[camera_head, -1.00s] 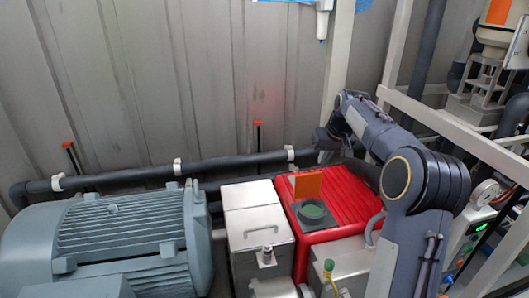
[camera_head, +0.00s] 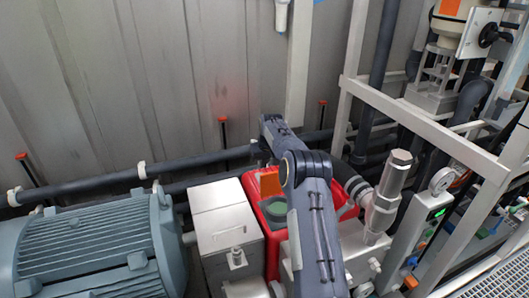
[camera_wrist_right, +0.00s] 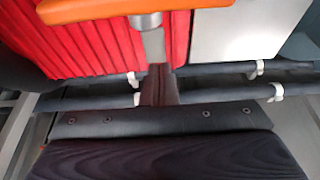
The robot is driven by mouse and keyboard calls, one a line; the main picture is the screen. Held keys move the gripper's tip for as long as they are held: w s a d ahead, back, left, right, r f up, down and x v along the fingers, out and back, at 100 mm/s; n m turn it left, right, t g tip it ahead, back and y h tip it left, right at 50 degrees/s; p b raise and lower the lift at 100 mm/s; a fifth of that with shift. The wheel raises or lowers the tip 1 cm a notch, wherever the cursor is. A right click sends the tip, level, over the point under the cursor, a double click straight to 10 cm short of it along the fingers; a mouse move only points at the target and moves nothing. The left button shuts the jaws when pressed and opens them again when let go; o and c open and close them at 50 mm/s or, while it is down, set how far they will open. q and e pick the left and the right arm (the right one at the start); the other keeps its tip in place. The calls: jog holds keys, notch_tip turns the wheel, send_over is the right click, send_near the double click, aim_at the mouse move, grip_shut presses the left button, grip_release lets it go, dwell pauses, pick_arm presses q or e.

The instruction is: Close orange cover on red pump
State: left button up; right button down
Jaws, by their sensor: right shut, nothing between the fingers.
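The red pump (camera_head: 273,240) stands in the middle of the head view, partly hidden behind my right arm. Its orange cover (camera_head: 266,192) stands raised at the back of a dark green round opening (camera_head: 277,208). In the right wrist view the orange cover (camera_wrist_right: 100,10) crosses the top edge, in front of the ribbed red housing (camera_wrist_right: 120,45). My right gripper (camera_wrist_right: 154,50) is shut and empty, pointing toward the cover's underside or edge; contact cannot be told. In the head view the right hand is behind the pump, its fingertips not clearly visible. My left gripper is out of view.
A grey metal box (camera_head: 222,225) stands left of the pump, and a large blue-grey motor (camera_head: 95,245) further left. A dark pipe (camera_head: 85,187) runs along the wall behind. A silver fitting (camera_head: 385,195) and a white frame (camera_head: 430,130) stand on the right.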

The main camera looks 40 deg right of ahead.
aim_at(272, 180)
jog(key=shift+s+a+r, duration=0.1)
jog(key=shift+s+a, duration=0.1)
jog(key=shift+s, duration=0.4)
jog(key=shift+s+a+r, duration=0.1)
jog(key=shift+s+a, duration=0.1)
jog(key=shift+s, duration=0.45)
jog(key=shift+s+a+r, duration=0.1)
jog(key=shift+s+a, duration=0.1)
jog(key=shift+s, duration=0.4)
